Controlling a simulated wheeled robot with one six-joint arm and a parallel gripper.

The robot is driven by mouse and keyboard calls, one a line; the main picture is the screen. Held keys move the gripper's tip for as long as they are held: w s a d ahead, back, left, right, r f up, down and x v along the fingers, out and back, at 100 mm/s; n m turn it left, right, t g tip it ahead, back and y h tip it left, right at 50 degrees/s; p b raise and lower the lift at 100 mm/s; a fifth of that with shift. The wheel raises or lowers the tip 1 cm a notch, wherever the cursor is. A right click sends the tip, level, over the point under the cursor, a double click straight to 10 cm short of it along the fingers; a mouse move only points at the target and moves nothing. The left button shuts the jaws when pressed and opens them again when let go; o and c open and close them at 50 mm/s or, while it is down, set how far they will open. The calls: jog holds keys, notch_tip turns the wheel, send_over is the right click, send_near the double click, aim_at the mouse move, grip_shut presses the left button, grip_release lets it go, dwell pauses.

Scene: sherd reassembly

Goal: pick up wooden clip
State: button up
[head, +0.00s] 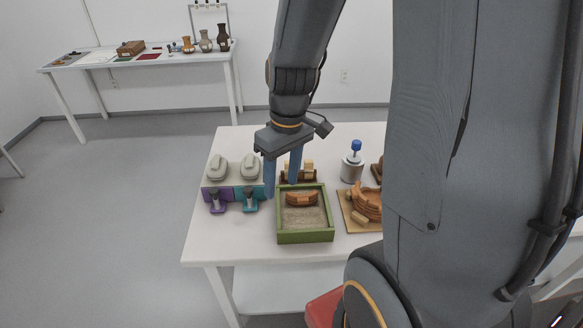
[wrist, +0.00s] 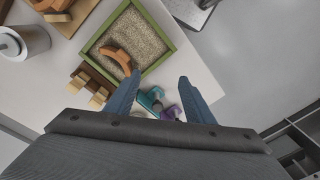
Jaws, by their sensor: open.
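Pale wooden clips stand on a dark brown rack (head: 300,177) behind the sand tray. One wooden clip (head: 308,165) shows beside my gripper's finger, and others are partly hidden by the fingers. In the wrist view, two clips (wrist: 98,98) stick out from the rack (wrist: 95,75), left of my fingers. My gripper (head: 281,190) is open and empty, pointing down above the table between the rack and the coloured holders. It also shows open in the wrist view (wrist: 160,77), with nothing between its fingers.
A green sand tray (head: 305,237) holds a curved orange sherd (head: 301,198). To its right are a partly built orange pot (head: 367,201) on a board and a blue-topped canister (head: 352,168). Purple (head: 217,200) and teal (head: 250,199) tools lie left. The table's front left is clear.

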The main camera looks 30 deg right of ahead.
jog(key=w+d+f+n+t+y, duration=0.2)
jog(key=w+d+f+n+y, duration=0.15)
jog(key=w+d+n, duration=0.8)
jog(key=shift+m+h, duration=0.25)
jog(key=shift+m, duration=0.6)
jog(key=shift+w+a+f+p, duration=0.4)
jog(key=shift+w+f, duration=0.35)
jog(key=shift+f, duration=0.55)
jog(key=shift+w+a+f+p, duration=0.3)
jog(key=shift+w+f, duration=0.45)
jog(key=shift+f, duration=0.55)
jog(key=shift+w+a+f+p, duration=0.4)
jog(key=shift+w+f, duration=0.35)
jog(key=shift+f, duration=0.55)
jog(key=shift+d, duration=0.1)
jog(key=shift+c, duration=0.3)
jog(key=c, duration=0.7)
